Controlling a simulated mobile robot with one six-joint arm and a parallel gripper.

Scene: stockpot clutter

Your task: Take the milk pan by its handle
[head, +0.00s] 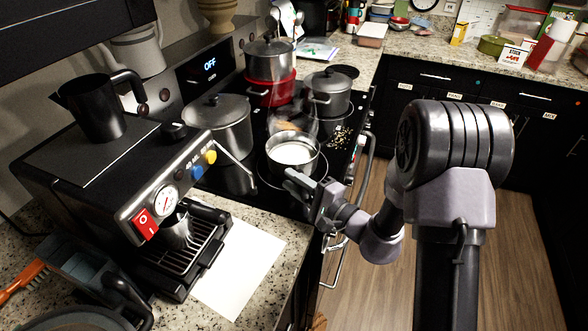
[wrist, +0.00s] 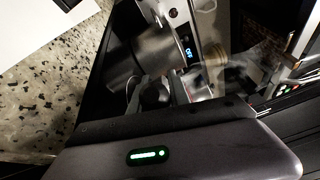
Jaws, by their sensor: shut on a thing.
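The milk pan (head: 296,172) is a small steel pan with white contents, upright on the front part of the black stovetop in the head view. My gripper (head: 297,183) is at the pan's near side, shut on its handle. The handle is mostly hidden by the fingers in the head view. In the wrist view my gripper's fingers (wrist: 160,90) show small and dark, close around a dark piece that looks like the handle; the pan's body is hard to make out there.
A large lidded pot (head: 222,125) stands left of the pan. A lidded steel pot (head: 327,92) and a red pot (head: 270,92) stand behind. A black coffee machine (head: 95,185) fills the left counter. Crumbs lie on the stovetop to the right. The floor (head: 345,275) in front is clear.

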